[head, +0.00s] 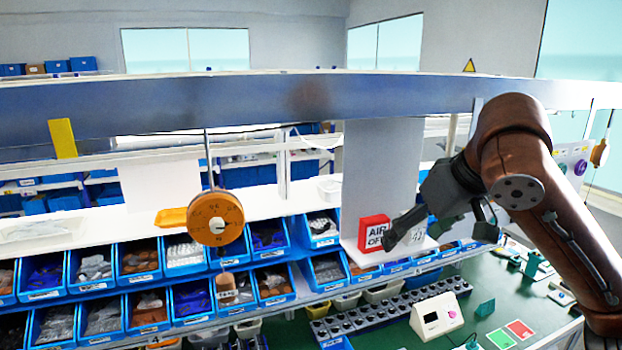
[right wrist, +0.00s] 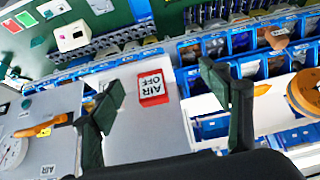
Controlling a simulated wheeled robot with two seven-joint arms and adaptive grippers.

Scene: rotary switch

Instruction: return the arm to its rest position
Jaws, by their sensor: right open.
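My right arm comes in from the right in the head view, brown with a dark gripper (head: 440,230). Its fingers are spread apart with nothing between them, beside a red box with a white "AIR OFF" label (head: 374,231). In the right wrist view the open fingers (right wrist: 162,83) stand apart, and the red box (right wrist: 152,87) shows beyond the gap between them; contact cannot be told. A light panel with an orange handle (right wrist: 42,128) and a round dial (right wrist: 12,152) shows at the lower left of that view. My left gripper is not in view.
Blue bins (head: 88,267) filled with parts line the shelves below. An orange round reel (head: 216,217) hangs from a cord at the left. A long blue-grey beam (head: 250,100) crosses above. A white device (head: 436,316) stands on the green bench (head: 385,335).

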